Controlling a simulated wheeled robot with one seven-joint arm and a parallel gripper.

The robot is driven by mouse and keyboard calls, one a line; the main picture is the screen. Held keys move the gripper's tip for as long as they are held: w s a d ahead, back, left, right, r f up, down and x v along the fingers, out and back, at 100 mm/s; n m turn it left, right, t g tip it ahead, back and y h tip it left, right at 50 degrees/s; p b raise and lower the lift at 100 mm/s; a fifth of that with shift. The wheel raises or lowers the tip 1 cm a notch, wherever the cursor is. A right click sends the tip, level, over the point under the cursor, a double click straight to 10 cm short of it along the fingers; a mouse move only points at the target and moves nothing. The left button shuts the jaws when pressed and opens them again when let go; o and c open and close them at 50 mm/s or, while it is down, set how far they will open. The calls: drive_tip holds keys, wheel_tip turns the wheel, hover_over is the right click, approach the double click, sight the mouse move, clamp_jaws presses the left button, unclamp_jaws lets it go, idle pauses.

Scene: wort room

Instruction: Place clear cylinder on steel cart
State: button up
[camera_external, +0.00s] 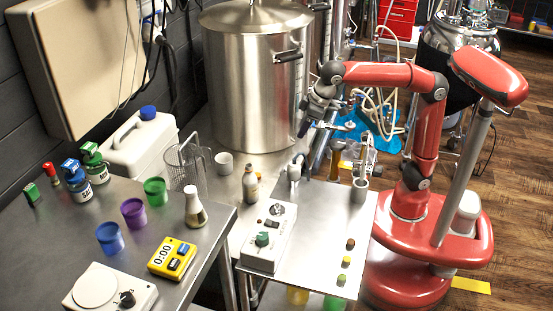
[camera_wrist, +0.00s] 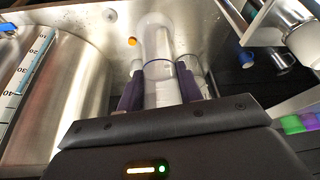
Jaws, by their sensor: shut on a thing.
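A clear cylinder (camera_wrist: 158,75) stands out ahead between the purple fingers of my gripper (camera_wrist: 162,88) in the wrist view. My gripper is shut on it. In the outside view my gripper (camera_external: 303,128) hangs in front of the big steel vessel, above the back of the steel cart. The cylinder cannot be made out clearly there. The steel cart (camera_external: 308,262) has a bare top at its front middle. A white stirrer plate (camera_external: 270,238) stands on its left side, small coloured caps (camera_external: 346,261) lie along its right, and a grey cup (camera_external: 359,190) stands at its back right.
The steel vessel (camera_external: 257,85) stands behind the cart; its scaled wall (camera_wrist: 60,85) fills the wrist view's left. A steel table (camera_external: 200,262) at left carries coloured cups, a flask (camera_external: 195,208) and a yellow timer (camera_external: 172,258). A small bottle (camera_external: 250,183) stands behind the stirrer.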

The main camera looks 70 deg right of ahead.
drive_tip(key=s+a+r+n, duration=0.2)
drive_tip(key=s+a+r, duration=0.7)
drive_tip(key=a+r, duration=0.25)
drive_tip(key=s+a+f+n+y, duration=0.1)
drive_tip(key=s+a+n, duration=0.1)
drive_tip(key=s+a, duration=1.2)
wheel_tip(320, 180, down, 8)
drive_tip(key=a+b, duration=0.2)
drive_tip(key=shift+w+a, duration=0.2)
drive_tip(key=shift+w, duration=0.1)
drive_tip(key=shift+f, duration=0.2)
drive_tip(key=o, duration=1)
